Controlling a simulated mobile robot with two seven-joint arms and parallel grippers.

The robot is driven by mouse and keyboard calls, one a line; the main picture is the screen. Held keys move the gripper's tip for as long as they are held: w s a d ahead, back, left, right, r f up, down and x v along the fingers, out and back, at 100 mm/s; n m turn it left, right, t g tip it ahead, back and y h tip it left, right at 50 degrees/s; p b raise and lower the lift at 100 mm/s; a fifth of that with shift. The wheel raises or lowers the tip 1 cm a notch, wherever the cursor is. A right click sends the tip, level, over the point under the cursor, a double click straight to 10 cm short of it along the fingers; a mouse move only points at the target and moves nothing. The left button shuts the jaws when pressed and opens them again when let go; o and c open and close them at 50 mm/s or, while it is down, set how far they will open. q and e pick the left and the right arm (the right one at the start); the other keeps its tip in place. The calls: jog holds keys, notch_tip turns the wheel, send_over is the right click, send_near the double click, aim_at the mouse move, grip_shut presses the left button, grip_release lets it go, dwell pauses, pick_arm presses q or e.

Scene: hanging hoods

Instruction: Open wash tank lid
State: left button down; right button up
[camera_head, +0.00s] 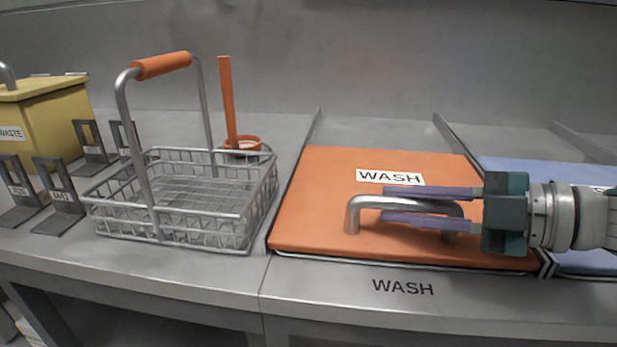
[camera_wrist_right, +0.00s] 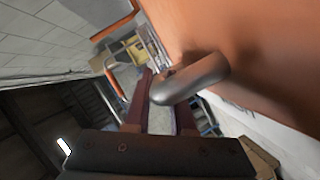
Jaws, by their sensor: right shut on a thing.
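The orange wash tank lid (camera_head: 320,205) lies flat and closed on its tank, with a white WASH label (camera_head: 389,177) on top. A grey metal bar handle (camera_head: 365,203) stands up near the lid's front edge. My right gripper (camera_head: 388,205) comes in from the right, its two purple fingers on either side of the handle bar, shut on it. In the right wrist view the handle (camera_wrist_right: 190,80) shows between the fingers, with the orange lid (camera_wrist_right: 260,50) beside it. My left gripper is not in view.
A wire basket (camera_head: 245,208) with an orange-gripped handle stands left of the lid. Behind it is an orange upright stick in a ring (camera_head: 228,105). A yellow WASTE bin (camera_head: 60,115) and several grey labelled brackets (camera_head: 60,195) stand at the far left. A blue lid (camera_head: 560,172) lies right.

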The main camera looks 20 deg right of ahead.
grip_shut()
dwell(1.0)
